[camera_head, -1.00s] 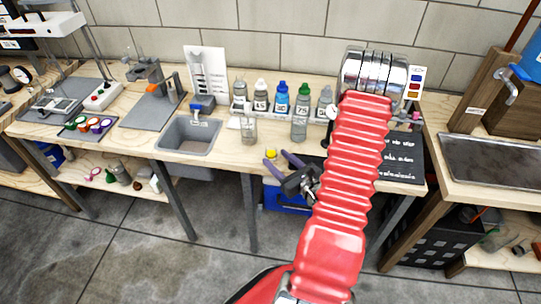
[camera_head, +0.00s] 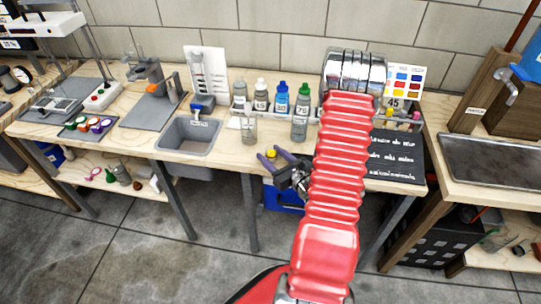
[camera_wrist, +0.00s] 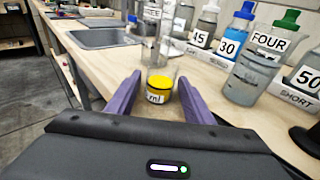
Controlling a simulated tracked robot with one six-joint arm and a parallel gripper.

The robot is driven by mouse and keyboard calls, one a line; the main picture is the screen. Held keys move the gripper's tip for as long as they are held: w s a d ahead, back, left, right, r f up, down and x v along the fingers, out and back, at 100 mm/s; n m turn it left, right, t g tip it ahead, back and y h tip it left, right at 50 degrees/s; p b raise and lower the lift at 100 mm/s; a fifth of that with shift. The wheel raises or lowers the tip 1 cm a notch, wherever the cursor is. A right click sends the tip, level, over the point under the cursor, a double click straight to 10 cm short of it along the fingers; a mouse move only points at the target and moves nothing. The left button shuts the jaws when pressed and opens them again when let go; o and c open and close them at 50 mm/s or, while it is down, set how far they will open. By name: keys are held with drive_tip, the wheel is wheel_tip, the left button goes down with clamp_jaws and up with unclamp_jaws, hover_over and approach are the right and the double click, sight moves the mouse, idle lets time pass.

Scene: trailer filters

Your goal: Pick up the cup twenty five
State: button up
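A small clear cup (camera_wrist: 162,92) with a yellow band and a white label stands on the bench. My gripper (camera_wrist: 159,77) is open and empty. Its two purple fingers are spread, one to each side of the cup in the wrist view, with a gap on both sides. In the head view my gripper (camera_head: 276,156) is at the front edge of the bench. I cannot tell how far the fingers reach around the cup.
Several labelled bottles, including a green-capped bottle (camera_head: 300,124) and a blue-capped bottle (camera_head: 282,98), stand along the back and right. A grey sink (camera_head: 188,138) lies to the left. A black text board (camera_head: 400,155) lies to the right.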

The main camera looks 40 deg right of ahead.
drive_tip(key=c, duration=1)
drive_tip(key=shift+r, duration=0.15)
drive_tip(key=shift+r, duration=4.85)
